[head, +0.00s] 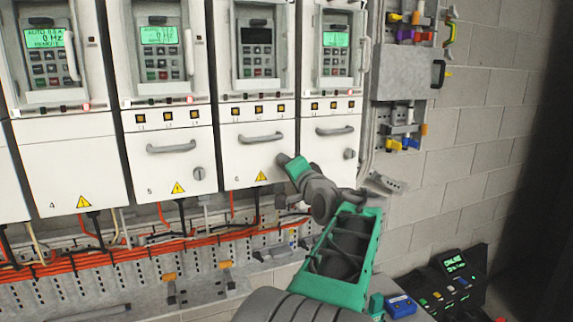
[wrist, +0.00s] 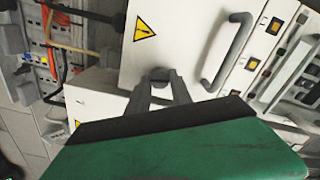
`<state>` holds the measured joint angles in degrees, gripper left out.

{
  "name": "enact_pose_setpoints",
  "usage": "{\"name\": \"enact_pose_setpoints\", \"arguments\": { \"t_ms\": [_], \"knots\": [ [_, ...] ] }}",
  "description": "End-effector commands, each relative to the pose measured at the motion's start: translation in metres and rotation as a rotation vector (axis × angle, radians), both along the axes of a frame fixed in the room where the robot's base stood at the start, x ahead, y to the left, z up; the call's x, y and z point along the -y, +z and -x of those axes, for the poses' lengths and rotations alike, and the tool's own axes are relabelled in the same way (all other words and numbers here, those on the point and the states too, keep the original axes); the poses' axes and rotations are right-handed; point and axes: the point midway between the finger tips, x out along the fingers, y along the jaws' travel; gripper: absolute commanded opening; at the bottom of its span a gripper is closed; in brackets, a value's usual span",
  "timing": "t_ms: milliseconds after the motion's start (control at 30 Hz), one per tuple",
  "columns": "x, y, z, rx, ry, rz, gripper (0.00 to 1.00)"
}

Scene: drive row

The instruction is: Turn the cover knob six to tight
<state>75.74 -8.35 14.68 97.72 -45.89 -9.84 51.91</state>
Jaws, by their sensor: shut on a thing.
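The white cover six (head: 258,165) has a grey bar handle, a yellow warning triangle and the number 6. Its lower right corner is behind my gripper (head: 284,160), so its knob is hidden in the head view. In the wrist view, my gripper (wrist: 160,84) has its two grey fingers shut on the dark round knob (wrist: 158,73) near the edge of the cover (wrist: 185,50). The knob's slot or mark is hidden, so I cannot tell its angle. The cover looks flat in its place.
Cover five (head: 170,162) is left of cover six, with its own knob (head: 199,173). Another cover (head: 327,150) is on the right. Orange cables (head: 120,256) run below. A padlock board (head: 405,70) hangs on the right wall. The drive display above cover six (head: 257,36) is dark.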

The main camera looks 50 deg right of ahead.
Motion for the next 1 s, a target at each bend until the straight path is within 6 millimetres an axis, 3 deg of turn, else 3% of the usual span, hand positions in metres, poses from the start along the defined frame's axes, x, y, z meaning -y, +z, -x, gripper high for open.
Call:
{"name": "enact_pose_setpoints", "arguments": {
  "t_ms": [400,933,967,1000],
  "knots": [
    [0.0002,0.002,0.0002,0.102,0.0,-0.165,0.0],
    [0.0002,0.0013,0.0003,0.115,0.0,-0.186,0.0],
    [0.0002,0.0013,0.0003,0.114,0.0,-0.186,0.28],
    [0.0002,0.0013,0.0003,0.114,0.0,-0.186,0.31]
  ]
}}
